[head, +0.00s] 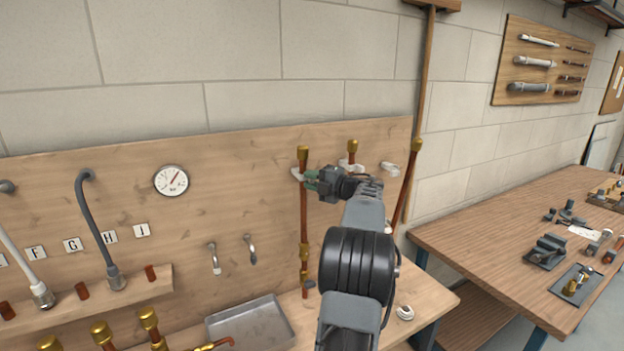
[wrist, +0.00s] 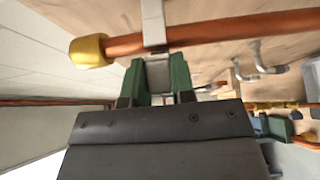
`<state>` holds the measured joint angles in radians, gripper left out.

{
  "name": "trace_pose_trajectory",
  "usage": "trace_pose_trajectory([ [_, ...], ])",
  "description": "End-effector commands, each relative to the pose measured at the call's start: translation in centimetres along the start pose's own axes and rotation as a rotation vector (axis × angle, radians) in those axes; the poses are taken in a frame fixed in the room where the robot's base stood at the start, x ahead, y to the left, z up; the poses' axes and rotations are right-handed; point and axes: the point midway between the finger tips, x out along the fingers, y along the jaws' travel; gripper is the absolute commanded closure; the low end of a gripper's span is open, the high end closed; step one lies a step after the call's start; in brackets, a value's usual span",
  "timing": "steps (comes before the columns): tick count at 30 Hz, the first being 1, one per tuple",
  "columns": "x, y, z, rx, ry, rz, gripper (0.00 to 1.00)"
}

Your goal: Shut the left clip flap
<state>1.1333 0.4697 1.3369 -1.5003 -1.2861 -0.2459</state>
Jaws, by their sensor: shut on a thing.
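The left clip (head: 297,174) is a pale grey clip on the wooden board, at the upper part of the left copper pipe (head: 304,215). In the wrist view its light strap (wrist: 153,24) crosses the front of the pipe (wrist: 215,32), near the brass cap (wrist: 87,51). My gripper (head: 312,180) is at this clip, just right of the pipe. Its green fingers (wrist: 159,75) are shut on a grey piece that continues from the strap, apparently the clip flap (wrist: 158,76). I cannot tell whether the flap is latched.
A middle pipe with a brass cap (head: 352,146) stands behind my arm. Another clip (head: 390,169) sits to its right, beside a leaning copper pipe (head: 408,182). A metal tray (head: 250,325) and a small white part (head: 405,313) are on the bench below.

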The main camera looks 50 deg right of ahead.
Motion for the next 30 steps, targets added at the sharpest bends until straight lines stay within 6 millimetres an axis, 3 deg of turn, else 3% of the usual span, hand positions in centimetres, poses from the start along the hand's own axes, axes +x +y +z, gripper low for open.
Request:
trace_pose_trajectory([
  [8, 0.0, 0.0, 0.0, 0.0, 0.0, 0.001, 1.0],
  [9, 0.0, 0.0, 0.0, 0.0, 0.0, 0.001, 0.73],
  [16, 0.0, 0.0, 0.0, 0.0, -0.001, 0.0, 0.51],
  [25, -0.3, -0.1, 0.0, 0.0, -0.001, 0.0, 0.51],
  [30, -2.5, -0.2, 0.1, -0.002, -0.004, 0.0, 0.51],
])
